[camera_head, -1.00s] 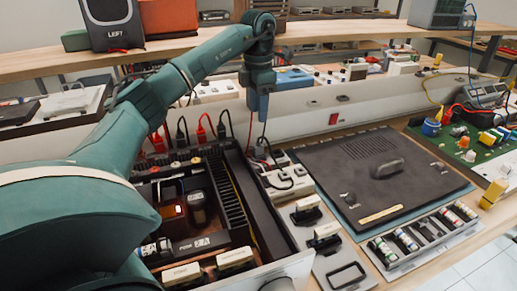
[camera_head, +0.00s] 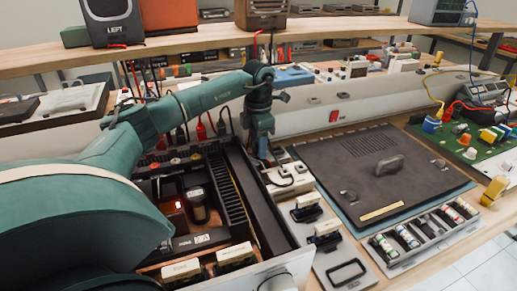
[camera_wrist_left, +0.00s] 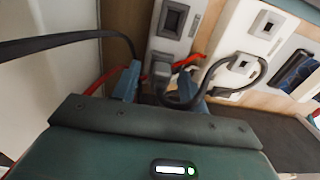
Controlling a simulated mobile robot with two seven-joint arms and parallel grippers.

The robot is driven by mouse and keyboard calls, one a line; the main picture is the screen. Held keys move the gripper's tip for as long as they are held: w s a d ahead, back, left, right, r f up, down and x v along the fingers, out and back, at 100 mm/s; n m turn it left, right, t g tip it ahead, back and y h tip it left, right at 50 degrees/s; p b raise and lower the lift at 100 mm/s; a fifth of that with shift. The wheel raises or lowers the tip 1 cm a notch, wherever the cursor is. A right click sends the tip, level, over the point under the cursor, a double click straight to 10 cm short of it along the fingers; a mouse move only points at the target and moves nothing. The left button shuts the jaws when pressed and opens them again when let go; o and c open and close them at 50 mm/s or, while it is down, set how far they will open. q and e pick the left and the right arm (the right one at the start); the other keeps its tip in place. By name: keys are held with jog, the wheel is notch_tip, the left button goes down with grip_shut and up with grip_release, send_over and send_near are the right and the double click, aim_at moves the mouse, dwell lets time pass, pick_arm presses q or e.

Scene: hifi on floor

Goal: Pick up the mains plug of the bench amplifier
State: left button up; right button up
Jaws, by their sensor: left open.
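The bench amplifier (camera_head: 190,215) stands open at the front left, its insides showing. A pale socket strip (camera_head: 290,180) lies to its right, with a black cable looped on it. My left gripper (camera_head: 262,156) points down at the strip's far end. In the left wrist view its two blue fingertips (camera_wrist_left: 163,84) are apart. A small grey plug-like block (camera_wrist_left: 160,67) shows between and just beyond them; I cannot tell whether it is the mains plug. The black cable loop (camera_wrist_left: 262,72) runs from beside the right fingertip to a socket. No contact is clear. My right gripper is not in view.
A dark panel (camera_head: 350,165) lies on a mat right of the strip. A tray of small cylinders (camera_head: 420,238) is at the front right. Red and black leads (camera_head: 201,130) stand behind the amplifier. A long pale ledge (camera_head: 370,110) runs behind, below a wooden shelf (camera_head: 345,28).

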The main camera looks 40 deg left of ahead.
pick_arm(q)
jog(key=shift+c, duration=0.4)
grip_shut()
jog(key=shift+r, duration=0.15)
